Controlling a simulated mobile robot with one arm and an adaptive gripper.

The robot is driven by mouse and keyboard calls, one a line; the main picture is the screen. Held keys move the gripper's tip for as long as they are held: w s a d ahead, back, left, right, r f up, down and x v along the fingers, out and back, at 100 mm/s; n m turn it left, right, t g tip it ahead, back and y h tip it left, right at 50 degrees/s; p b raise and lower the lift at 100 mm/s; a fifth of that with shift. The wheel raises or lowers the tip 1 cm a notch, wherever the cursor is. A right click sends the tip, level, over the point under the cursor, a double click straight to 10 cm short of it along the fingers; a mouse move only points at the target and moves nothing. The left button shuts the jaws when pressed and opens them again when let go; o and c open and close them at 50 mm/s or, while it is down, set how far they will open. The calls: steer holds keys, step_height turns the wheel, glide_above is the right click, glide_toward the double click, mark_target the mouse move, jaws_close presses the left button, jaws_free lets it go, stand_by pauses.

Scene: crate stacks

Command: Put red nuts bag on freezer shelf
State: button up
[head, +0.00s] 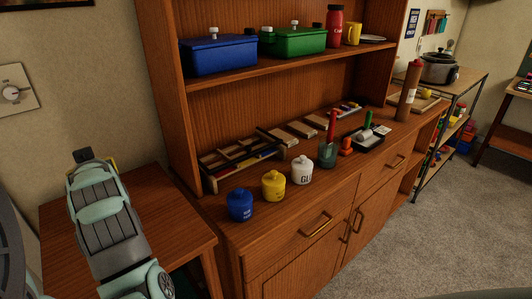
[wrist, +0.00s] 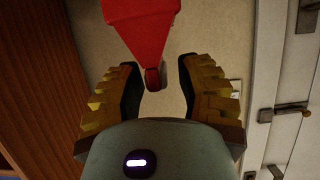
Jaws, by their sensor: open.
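In the wrist view, my gripper (wrist: 157,85) is open, with its two yellow-and-black fingers apart. A bright red tapered thing (wrist: 140,25) enters from the top edge. Its narrow end, with a dark rounded tip, lies in line with the gap between the fingers, with space visible on both sides. It may be the red nuts bag, but most of it is cut off. In the head view, my arm covers the left side and hides most of the gripper. I cannot make out a freezer shelf for sure.
White doors with metal handles (wrist: 265,115) stand at the right in the wrist view. In the head view, a wooden hutch (head: 270,235) holds blue, yellow and white jars, a blue box (head: 218,55), a green box (head: 298,42) and a red bottle (head: 334,26). Carpet (head: 450,225) is clear at right.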

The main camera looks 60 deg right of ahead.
steer(key=p+v, duration=0.8)
steer(key=v, duration=0.3)
steer(key=shift+s+p, duration=0.4)
